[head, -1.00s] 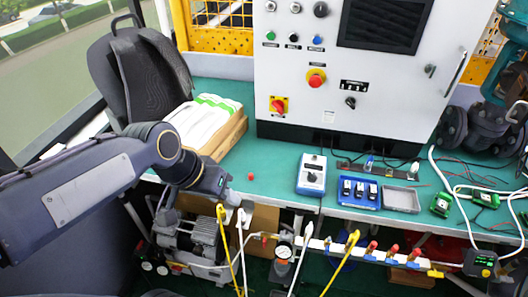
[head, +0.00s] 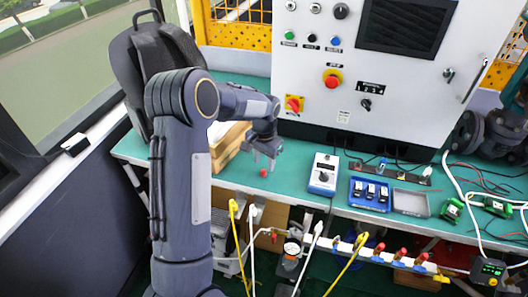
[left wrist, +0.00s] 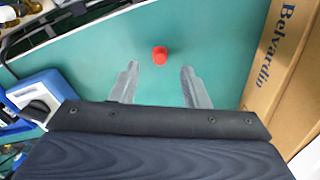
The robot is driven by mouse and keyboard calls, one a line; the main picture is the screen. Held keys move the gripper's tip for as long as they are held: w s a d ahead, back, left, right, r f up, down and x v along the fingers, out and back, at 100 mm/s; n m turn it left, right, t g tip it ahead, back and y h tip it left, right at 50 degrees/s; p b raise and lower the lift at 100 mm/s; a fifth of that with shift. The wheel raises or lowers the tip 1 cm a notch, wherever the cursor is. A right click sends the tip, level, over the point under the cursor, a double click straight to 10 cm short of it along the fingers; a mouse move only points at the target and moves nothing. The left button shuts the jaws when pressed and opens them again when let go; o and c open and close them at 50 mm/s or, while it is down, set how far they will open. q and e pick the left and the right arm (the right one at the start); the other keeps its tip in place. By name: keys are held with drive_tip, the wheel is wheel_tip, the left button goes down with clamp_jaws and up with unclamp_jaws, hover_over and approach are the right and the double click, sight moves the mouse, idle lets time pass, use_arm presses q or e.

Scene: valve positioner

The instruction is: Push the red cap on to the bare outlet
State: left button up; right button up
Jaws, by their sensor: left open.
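The small red cap (head: 264,173) stands on the green bench top, left of the blue-and-white meter. In the left wrist view the cap (left wrist: 160,55) lies just ahead of the gap between the fingertips. My left gripper (head: 264,157) is open and empty, pointing down at the bench close to the cap. Its two fingers (left wrist: 159,69) are apart, with no visible contact on the cap. A white manifold rail (head: 345,247) runs along the bench's front, with several red-topped fittings on it. Which outlet is bare is too small to tell. My right gripper is out of view.
A cardboard box (left wrist: 287,65) lies close to the left gripper. The meter (head: 324,173), a blue tray (head: 370,206) and a grey tray (head: 410,203) stand to the right. Yellow and white hoses hang at the bench's front. The bench around the cap is clear.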

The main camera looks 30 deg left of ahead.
sight(264, 170)
use_arm(q)
drive_tip(key=shift+f, duration=1.9)
clamp_jaws()
